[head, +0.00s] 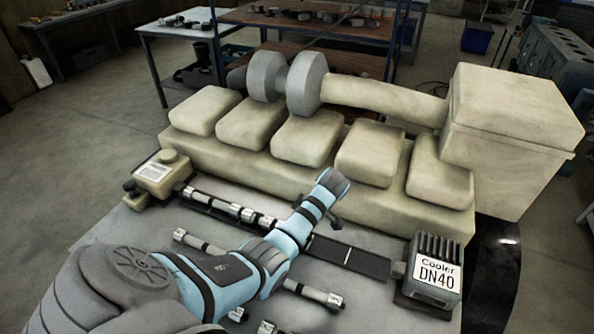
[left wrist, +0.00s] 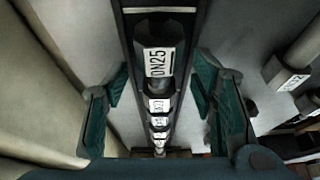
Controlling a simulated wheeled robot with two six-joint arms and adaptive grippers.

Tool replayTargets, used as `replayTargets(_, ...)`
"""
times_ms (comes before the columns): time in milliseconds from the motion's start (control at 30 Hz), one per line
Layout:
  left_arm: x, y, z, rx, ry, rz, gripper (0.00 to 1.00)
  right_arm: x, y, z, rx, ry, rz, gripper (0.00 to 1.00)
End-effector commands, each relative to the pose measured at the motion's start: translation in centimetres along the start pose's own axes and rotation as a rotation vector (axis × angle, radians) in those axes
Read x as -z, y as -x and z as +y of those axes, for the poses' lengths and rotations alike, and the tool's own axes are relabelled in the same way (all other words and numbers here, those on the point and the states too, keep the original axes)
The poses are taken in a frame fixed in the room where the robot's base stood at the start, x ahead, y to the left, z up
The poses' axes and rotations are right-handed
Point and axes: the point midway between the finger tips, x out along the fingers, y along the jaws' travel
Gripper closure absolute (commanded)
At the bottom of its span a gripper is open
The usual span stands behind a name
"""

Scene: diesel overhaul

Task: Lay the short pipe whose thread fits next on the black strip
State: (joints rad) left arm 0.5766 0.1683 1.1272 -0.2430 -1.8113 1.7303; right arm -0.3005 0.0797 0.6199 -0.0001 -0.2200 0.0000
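The black strip (head: 372,264) runs from a beige unit at left to the cooler (head: 433,272) labelled "DN40" at right. Several short pipes (head: 230,209) lie end to end on its left part; its right part is bare except for a thin white line. In the left wrist view the row's near end fitting (left wrist: 157,62) reads "DN25". My left gripper (left wrist: 163,105) is open, one finger on each side of the row, with visible gaps. In the head view my wrist mostly hides it. Loose pipes lie in front of the strip, one at left (head: 200,243) and one at right (head: 314,292). My right gripper is not in view.
The beige unit (head: 163,174) stands at the strip's left end. A large beige engine block (head: 300,170) rises behind the strip. More labelled pipe ends (head: 268,327) show at the bottom edge, partly cut off. Tables with parts stand farther back.

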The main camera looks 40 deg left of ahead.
Motion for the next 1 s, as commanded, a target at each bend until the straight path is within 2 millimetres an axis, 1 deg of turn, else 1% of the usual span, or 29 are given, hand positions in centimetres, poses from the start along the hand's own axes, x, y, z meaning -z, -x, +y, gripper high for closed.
replayTargets(167, 0.0, 0.0, 0.0, 0.001, 0.000, 0.000, 0.48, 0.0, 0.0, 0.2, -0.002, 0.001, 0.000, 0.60)
replayTargets(267, 0.0, 0.4, 0.0, 0.000, 0.000, 0.000, 0.48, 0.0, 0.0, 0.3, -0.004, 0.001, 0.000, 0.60)
replayTargets(367, -0.1, 1.9, 0.1, -0.002, 0.000, -0.001, 0.48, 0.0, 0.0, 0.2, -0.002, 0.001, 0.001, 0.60)
replayTargets(467, -0.1, 4.6, 0.2, -0.005, 0.001, -0.003, 0.48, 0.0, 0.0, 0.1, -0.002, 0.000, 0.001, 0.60)
replayTargets(500, -0.7, 5.5, 0.1, -0.002, -0.002, -0.005, 0.48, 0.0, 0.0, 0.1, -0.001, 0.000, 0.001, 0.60)
replayTargets(600, -4.2, 6.8, 0.3, 0.002, -0.006, -0.006, 0.48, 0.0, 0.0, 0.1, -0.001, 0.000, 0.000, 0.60)
replayTargets(700, -7.0, 8.0, 0.5, 0.002, -0.004, -0.003, 0.48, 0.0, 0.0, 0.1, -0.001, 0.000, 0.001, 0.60)
replayTargets(800, -9.2, 8.9, 0.6, 0.001, -0.003, -0.001, 0.48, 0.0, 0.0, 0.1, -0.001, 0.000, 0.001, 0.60)
replayTargets(900, -10.6, 9.4, 0.7, 0.001, -0.001, -0.001, 0.48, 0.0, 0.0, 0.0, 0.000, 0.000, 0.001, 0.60)
replayTargets(1000, -11.1, 9.6, 0.8, 0.000, -0.001, 0.000, 0.48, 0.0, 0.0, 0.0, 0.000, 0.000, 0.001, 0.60)
